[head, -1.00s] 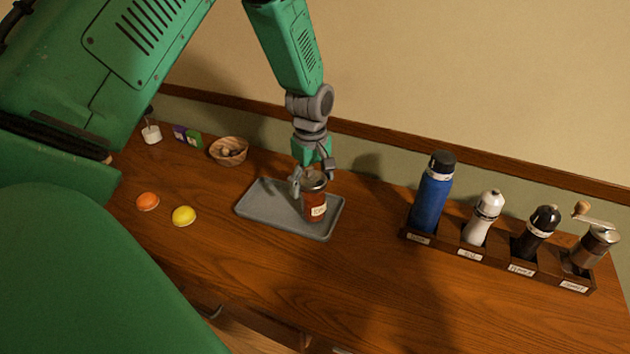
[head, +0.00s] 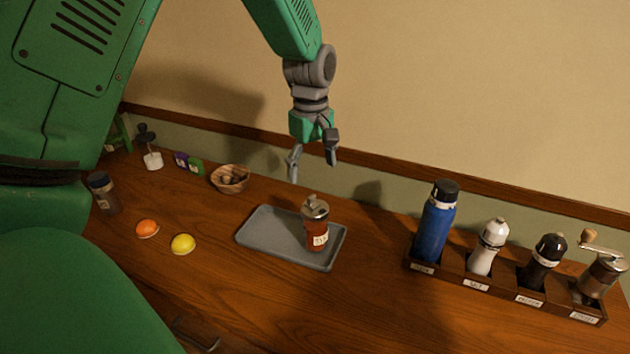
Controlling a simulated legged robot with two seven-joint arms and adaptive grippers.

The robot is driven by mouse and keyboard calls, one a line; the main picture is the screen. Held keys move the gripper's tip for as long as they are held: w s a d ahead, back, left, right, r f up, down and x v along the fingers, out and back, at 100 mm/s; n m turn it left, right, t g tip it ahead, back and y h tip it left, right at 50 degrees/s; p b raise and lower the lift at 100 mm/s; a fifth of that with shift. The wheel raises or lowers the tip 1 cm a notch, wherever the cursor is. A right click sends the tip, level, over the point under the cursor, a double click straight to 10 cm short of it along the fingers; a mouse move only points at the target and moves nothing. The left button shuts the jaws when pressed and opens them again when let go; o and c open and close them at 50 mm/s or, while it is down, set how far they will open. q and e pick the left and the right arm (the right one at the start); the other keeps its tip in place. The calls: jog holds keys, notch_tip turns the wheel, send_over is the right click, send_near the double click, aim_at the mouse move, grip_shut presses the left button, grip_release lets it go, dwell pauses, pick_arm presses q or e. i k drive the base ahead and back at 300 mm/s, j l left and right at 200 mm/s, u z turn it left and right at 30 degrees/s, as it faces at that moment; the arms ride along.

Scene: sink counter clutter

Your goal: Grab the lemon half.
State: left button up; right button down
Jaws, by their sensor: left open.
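The lemon half (head: 183,244) is a small yellow dome on the wooden counter, left of the grey tray. An orange half (head: 147,228) lies just to its left. My left gripper (head: 313,166) is open and empty, raised above the back of the tray, with its fingers pointing down. It is up and to the right of the lemon half, well apart from it. A red-brown jar with a metal lid (head: 316,226) stands upright on the tray, below the gripper and not touching it. My right gripper is not in view.
The grey tray (head: 262,241) lies mid-counter. A wooden bowl (head: 230,179), small purple and green boxes (head: 188,163), a white-based item (head: 152,160) and a dark-lidded jar (head: 103,192) stand at left. A rack (head: 502,289) at right holds a blue bottle (head: 435,222) and several mills.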

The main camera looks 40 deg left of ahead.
aim_at(182, 244)
jog(key=k, duration=1)
